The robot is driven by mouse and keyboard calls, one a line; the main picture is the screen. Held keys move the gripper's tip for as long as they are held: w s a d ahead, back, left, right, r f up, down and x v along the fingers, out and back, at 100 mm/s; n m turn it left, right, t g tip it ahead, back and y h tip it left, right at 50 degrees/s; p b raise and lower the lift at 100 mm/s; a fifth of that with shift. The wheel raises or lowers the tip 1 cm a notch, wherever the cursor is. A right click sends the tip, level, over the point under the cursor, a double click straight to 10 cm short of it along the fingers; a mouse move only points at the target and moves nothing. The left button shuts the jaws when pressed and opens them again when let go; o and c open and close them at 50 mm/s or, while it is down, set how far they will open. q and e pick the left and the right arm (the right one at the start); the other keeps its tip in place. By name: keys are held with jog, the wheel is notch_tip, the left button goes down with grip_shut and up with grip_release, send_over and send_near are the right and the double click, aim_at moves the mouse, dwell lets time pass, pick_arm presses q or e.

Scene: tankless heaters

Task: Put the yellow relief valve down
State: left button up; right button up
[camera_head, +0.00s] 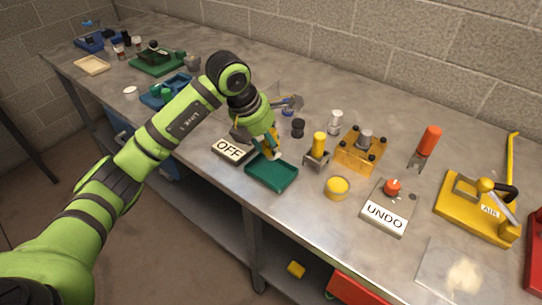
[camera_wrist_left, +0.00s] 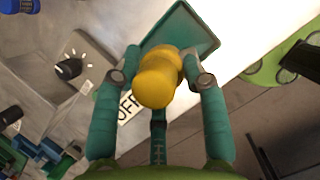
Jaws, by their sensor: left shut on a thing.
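My left gripper (camera_head: 272,154) is shut on the yellow relief valve, which shows clearly between the fingers in the left wrist view (camera_wrist_left: 160,79). In the head view the fingers mostly hide the valve. The gripper is over the back-left edge of a teal tray (camera_head: 272,178), with the fingers pointing down. The tray is also in the left wrist view (camera_wrist_left: 198,22), beyond the valve. The tray looks empty where it shows. I cannot tell whether the valve touches the tray. My right gripper is not in view.
A box with an OFF label (camera_head: 230,149) stands close left of the tray. To the right are a yellow-topped stand (camera_head: 319,145), a round yellow piece (camera_head: 337,188) and an UNDO box (camera_head: 388,212). The bench's front edge runs just before the tray.

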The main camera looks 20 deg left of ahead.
aim_at(268, 159)
pick_arm(q)
jog(key=shift+s+f, duration=0.1)
jog(key=shift+f, duration=1.15)
notch_tip(268, 159, down, 3)
jog(key=shift+f+p, duration=0.2)
jog(key=shift+p, duration=0.4)
jog(key=shift+f, duration=0.15)
jog(key=o, duration=1.3)
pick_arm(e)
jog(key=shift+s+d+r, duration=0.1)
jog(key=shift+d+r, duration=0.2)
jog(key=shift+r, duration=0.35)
